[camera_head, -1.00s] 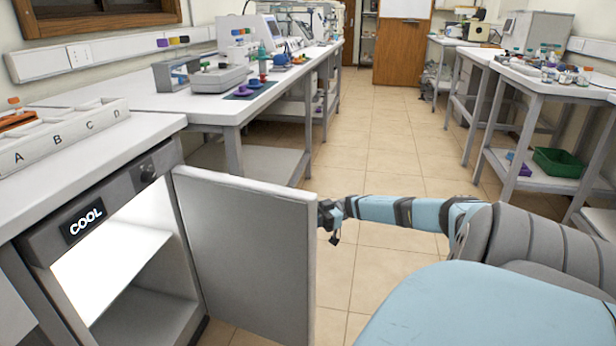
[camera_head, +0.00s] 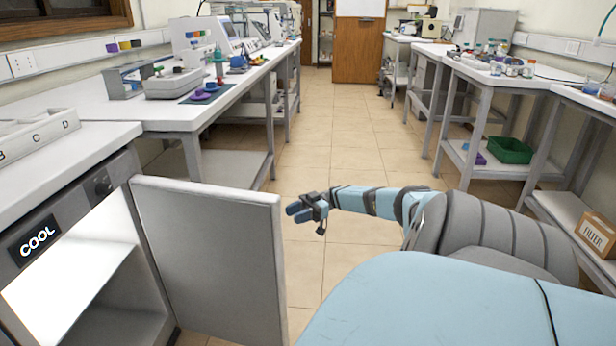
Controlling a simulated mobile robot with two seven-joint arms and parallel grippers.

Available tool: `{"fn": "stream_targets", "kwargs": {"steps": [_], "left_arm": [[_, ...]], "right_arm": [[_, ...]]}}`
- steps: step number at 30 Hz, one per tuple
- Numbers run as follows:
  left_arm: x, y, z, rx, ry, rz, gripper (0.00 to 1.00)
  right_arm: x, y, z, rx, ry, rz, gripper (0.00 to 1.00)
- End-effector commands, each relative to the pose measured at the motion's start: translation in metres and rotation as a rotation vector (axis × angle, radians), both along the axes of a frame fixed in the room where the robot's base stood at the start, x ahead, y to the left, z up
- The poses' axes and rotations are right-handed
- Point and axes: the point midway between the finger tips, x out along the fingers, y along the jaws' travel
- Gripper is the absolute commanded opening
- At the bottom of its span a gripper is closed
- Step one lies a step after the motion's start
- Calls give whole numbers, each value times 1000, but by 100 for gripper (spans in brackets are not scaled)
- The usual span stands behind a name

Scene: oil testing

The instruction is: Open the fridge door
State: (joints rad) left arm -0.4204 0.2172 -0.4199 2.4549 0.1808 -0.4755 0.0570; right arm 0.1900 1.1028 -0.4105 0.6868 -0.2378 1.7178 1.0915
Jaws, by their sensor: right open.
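The fridge (camera_head: 66,222) with its "COOL" label stands at the lower left under the counter. Its grey door (camera_head: 212,262) is swung wide open toward the aisle, and the bright interior (camera_head: 75,270) shows. My right gripper (camera_head: 297,212) is open and empty, beyond the door's free edge and to its right, with a visible gap between them. My left gripper is not in view.
A long white bench (camera_head: 190,105) with instruments runs along the left. Tables (camera_head: 510,78) stand on the right, with a green bin (camera_head: 510,150) and a "FILTER" box (camera_head: 594,236) on low shelves. The tiled aisle (camera_head: 345,125) between is clear.

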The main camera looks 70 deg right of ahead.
Motion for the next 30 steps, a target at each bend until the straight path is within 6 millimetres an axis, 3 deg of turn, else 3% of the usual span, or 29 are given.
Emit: {"fn": "stream_targets", "kwargs": {"steps": [3, 9, 30], "left_arm": [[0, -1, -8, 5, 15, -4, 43], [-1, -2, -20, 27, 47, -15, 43], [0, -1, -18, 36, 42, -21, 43]], "right_arm": [[-11, -22, -2, -1, 0, -3, 41], [-24, -42, -2, 0, 0, 0, 41], [-28, -47, -1, 1, 1, 1, 41]]}}
